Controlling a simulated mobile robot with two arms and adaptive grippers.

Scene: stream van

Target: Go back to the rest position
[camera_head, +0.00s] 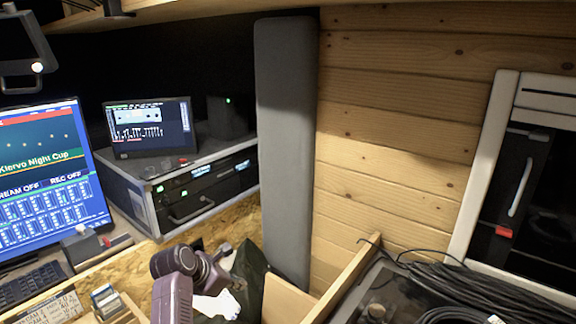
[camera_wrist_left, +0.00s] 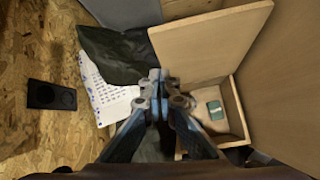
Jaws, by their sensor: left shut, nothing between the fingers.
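My left gripper (camera_head: 218,258) is at the lower middle of the head view, at the end of my purple arm, above the wood-chip worktop. In the left wrist view its fingers (camera_wrist_left: 158,80) are together with nothing between them. Below it are a dark green cloth or bag (camera_wrist_left: 118,55) and a printed white sheet (camera_wrist_left: 108,98). My right gripper is in neither view.
An open wooden box (camera_wrist_left: 232,105) with a small green item (camera_wrist_left: 215,110) is right of the gripper. A grey padded panel (camera_head: 285,150) stands behind. A monitor (camera_head: 45,165) and rack case (camera_head: 195,190) are left; coiled black cables (camera_head: 470,290) lie right.

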